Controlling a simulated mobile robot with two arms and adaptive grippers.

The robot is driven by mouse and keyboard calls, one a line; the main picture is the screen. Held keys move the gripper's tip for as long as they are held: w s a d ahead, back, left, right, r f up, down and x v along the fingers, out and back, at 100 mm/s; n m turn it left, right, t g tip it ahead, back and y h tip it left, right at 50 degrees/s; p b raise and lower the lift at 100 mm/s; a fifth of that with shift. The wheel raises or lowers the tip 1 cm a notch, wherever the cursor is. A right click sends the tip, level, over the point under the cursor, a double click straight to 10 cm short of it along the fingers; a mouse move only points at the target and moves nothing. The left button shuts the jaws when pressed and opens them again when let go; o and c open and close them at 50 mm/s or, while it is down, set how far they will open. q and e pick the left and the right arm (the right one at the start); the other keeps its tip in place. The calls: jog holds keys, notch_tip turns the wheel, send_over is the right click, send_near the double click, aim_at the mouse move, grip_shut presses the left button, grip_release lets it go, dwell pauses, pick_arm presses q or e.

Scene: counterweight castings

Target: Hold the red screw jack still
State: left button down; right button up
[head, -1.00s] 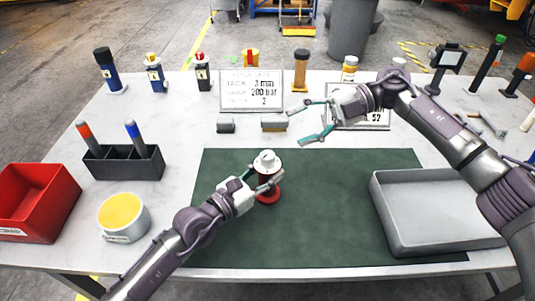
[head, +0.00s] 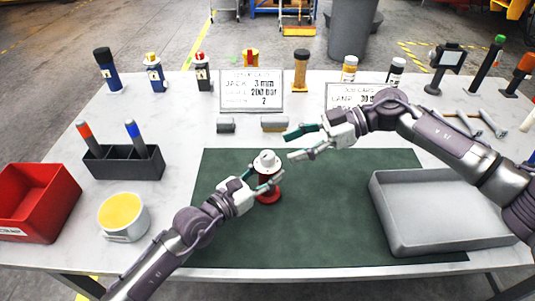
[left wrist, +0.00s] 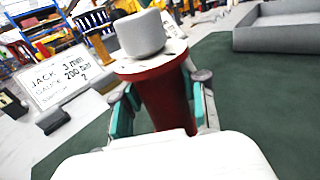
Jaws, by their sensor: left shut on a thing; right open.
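The red screw jack (head: 268,196) stands upright on the green mat (head: 330,220), with a white-grey round head on top. In the left wrist view the red body of the jack (left wrist: 163,100) sits between my teal finger pads. My left gripper (head: 264,182) is shut on the jack's body from the lower left. My right gripper (head: 288,146) is open and empty, above the mat's back edge, behind and right of the jack. It is apart from the jack.
A grey tray (head: 384,205) stands at the right, partly on the mat. At the left are a red bin (head: 35,222), a yellow-filled tub (head: 108,233) and a dark holder (head: 125,165). Two small grey blocks (head: 226,125) (head: 274,123) and signs (head: 252,103) stand behind the mat.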

aim_at(270, 153)
jog(key=x, duration=0.6)
jog(key=shift+a+f, duration=0.15)
jog(key=shift+a, duration=0.2)
grip_shut()
jog(key=n+g+h, duration=0.1)
jog(key=n+g, duration=0.2)
jog(key=g, duration=0.1)
jog(key=shift+n, duration=0.3)
jog(key=shift+n+g+h, duration=1.3)
jog(key=shift+n+g, duration=0.6)
